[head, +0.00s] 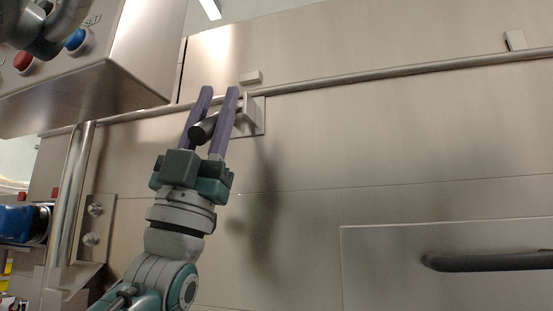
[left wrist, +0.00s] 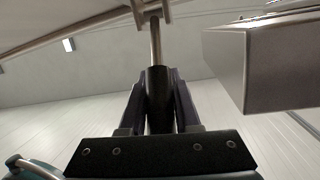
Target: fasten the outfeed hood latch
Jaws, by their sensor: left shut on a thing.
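The latch has a dark cylindrical grip (head: 203,131) and a metal bracket (head: 254,112) on the steel wall, just under the long rail. My left gripper (head: 219,92) is shut on the latch grip, with one purple finger on each side and the tips reaching past it. In the left wrist view the black grip (left wrist: 159,97) sits between the fingers, and its bare metal rod (left wrist: 155,42) runs up to the bracket. A small steel block (head: 250,77) sits on the hood panel (head: 350,40) just above the bracket. My right gripper is not in view.
A steel control box (head: 120,65) with red and blue buttons hangs close at upper left. A long rail (head: 400,72) crosses the wall. A black handle (head: 480,262) is on a panel at lower right. The wall between is clear.

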